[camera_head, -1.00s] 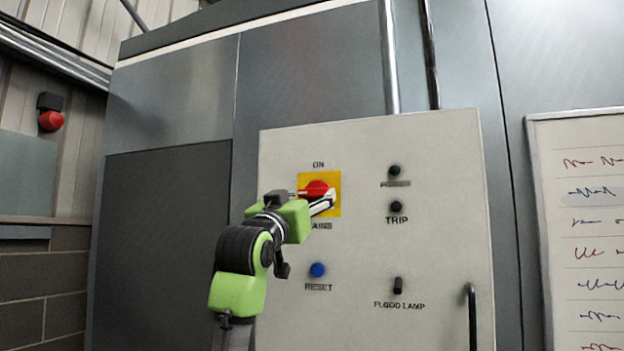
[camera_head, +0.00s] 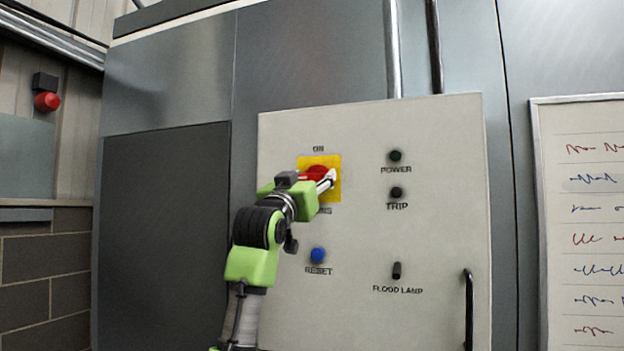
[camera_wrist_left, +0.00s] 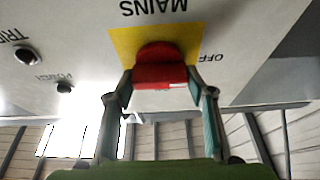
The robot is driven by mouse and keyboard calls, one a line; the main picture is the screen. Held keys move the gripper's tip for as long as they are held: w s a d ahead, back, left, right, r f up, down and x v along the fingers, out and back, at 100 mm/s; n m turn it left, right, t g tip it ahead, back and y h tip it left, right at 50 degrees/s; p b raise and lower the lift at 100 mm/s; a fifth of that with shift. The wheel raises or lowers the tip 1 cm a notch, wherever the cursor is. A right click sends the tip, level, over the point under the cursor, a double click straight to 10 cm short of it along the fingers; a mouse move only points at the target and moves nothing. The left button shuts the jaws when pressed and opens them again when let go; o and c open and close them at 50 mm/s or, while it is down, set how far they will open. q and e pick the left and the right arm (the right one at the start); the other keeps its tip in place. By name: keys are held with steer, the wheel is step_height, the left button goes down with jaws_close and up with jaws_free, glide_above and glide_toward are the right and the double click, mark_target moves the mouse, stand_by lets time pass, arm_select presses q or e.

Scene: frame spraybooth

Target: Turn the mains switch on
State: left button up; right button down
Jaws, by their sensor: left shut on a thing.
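The mains switch is a red knob (camera_head: 316,172) on a yellow plate (camera_head: 334,161), below the word ON on the grey control panel (camera_head: 440,190). My left gripper (camera_head: 328,180) is at the knob and partly covers it and the MAINS label in the head view. In the left wrist view, the red knob (camera_wrist_left: 160,66) sits between my two fingertips, which are shut on its sides. The yellow plate (camera_wrist_left: 121,44) and an OFF label at its right show behind it. I cannot tell the knob's exact setting. My right gripper is in no view.
The panel also has a blue RESET button (camera_head: 318,255), a POWER lamp (camera_head: 396,156), a TRIP lamp (camera_head: 397,193), a FLOOD LAMP switch (camera_head: 397,270) and a black handle (camera_head: 469,310). A whiteboard (camera_head: 580,220) hangs at right; a red beacon (camera_head: 47,102) is at far left.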

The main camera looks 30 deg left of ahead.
arm_select(q)
steer(key=shift+m, duration=0.5)
steer(key=m+h, duration=0.1)
steer(key=m, duration=0.1)
steer(key=m+h, duration=0.2)
steer(key=m, duration=0.1)
steer(key=shift+a, duration=0.15)
steer(key=m+h, duration=0.1)
steer(key=m, duration=0.2)
steer(key=m+g+h, duration=0.1)
steer(key=m+h, duration=0.1)
steer(key=m, duration=0.2)
steer(key=shift+r, duration=0.1)
steer(key=m+g, duration=0.1)
steer(key=m, duration=0.1)
steer(key=m+h, duration=0.1)
steer(key=m, duration=0.2)
steer(key=shift+m+g+h, duration=0.3)
steer(key=shift+g, duration=0.1)
steer(key=shift+m+g, duration=0.7)
steer(key=shift+m, duration=1.1)
steer(key=o, duration=1.1)
steer(key=s, duration=0.4)
steer(key=s+a, duration=0.1)
steer(key=s, duration=0.6)
steer(key=shift+s+a, duration=0.3)
steer(key=shift+s, duration=0.1)
